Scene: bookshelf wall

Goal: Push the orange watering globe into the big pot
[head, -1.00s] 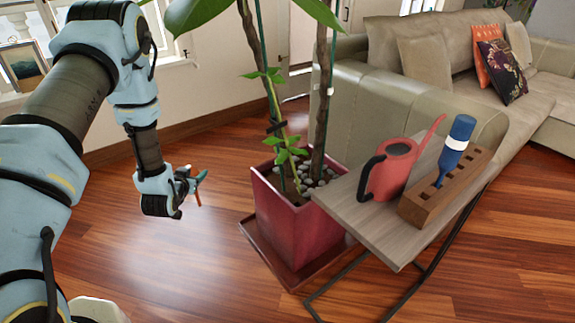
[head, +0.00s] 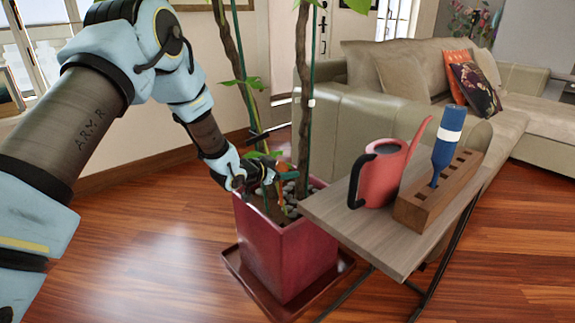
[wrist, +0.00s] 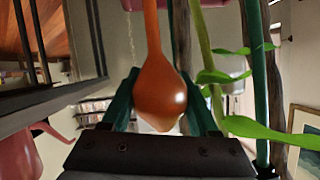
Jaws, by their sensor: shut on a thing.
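The orange watering globe (wrist: 158,92) sits between the teal fingers of my gripper (wrist: 160,78) in the wrist view. Its narrow stem runs to the top edge of that picture. In the head view my gripper (head: 268,172) is over the left part of the big red pot (head: 285,255), close to the plant stems. The pot is square, stands on a red saucer (head: 240,272) and holds soil, grey pebbles and a tall plant. My gripper mostly hides the globe in the head view, so I cannot tell whether its stem touches the soil.
A wooden side table (head: 326,216) overlaps the pot's right side. On it stand a red watering can (head: 380,178) and a wooden block (head: 440,195) holding a blue globe (head: 446,150). Plant stems and leaves (wrist: 228,78) crowd my gripper. A sofa (head: 350,120) is behind; floor is free at left.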

